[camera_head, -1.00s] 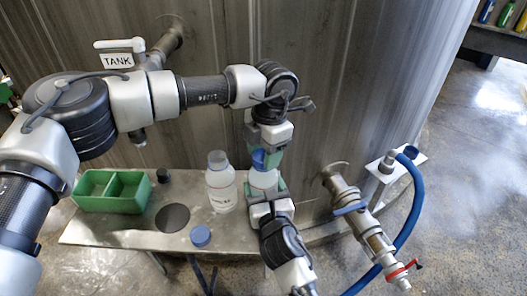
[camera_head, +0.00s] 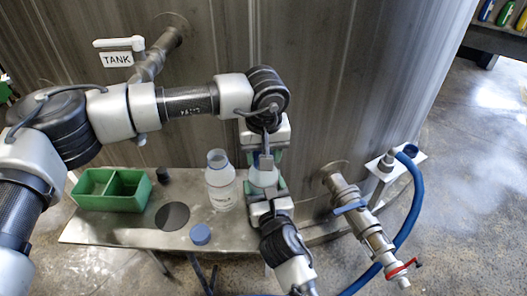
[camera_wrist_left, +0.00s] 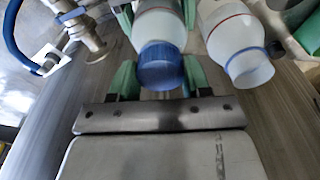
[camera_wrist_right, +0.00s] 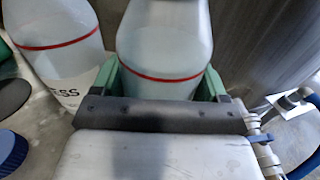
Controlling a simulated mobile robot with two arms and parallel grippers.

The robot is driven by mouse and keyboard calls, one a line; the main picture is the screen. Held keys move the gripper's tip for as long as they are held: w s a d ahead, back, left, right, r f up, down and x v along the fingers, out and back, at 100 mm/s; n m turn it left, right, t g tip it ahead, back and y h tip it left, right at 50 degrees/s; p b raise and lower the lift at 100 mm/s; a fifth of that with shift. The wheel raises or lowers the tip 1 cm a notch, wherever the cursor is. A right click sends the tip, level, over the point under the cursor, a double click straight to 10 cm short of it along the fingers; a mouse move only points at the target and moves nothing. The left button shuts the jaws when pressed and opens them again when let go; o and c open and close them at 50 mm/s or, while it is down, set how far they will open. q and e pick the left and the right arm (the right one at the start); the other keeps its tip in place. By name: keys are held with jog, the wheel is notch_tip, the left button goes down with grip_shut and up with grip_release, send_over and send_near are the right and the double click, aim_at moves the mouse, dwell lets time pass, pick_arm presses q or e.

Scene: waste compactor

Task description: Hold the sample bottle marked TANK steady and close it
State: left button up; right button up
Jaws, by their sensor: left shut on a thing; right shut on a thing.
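A white bottle (camera_head: 262,179) with a red line stands upright in my right gripper (camera_head: 265,188). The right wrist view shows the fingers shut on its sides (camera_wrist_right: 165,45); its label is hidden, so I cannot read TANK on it. A blue cap (camera_wrist_left: 160,66) sits at the bottle's mouth in the left wrist view. My left gripper (camera_wrist_left: 160,82) is shut on this cap from above. In the head view the left gripper (camera_head: 265,160) covers most of the cap. I cannot tell how tight the cap is.
A second bottle (camera_head: 220,186), open, stands just left of the held one; its label ends in ESS (camera_wrist_right: 68,88). A loose blue cap (camera_head: 201,234) lies near the bench's front edge. A green two-part box (camera_head: 112,204) is at left. A valve pipe (camera_head: 350,207) and blue hose are at right.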

pick_arm(q)
jog(key=o, duration=0.9)
jog(key=shift+r, duration=2.25)
jog(key=shift+c, duration=0.4)
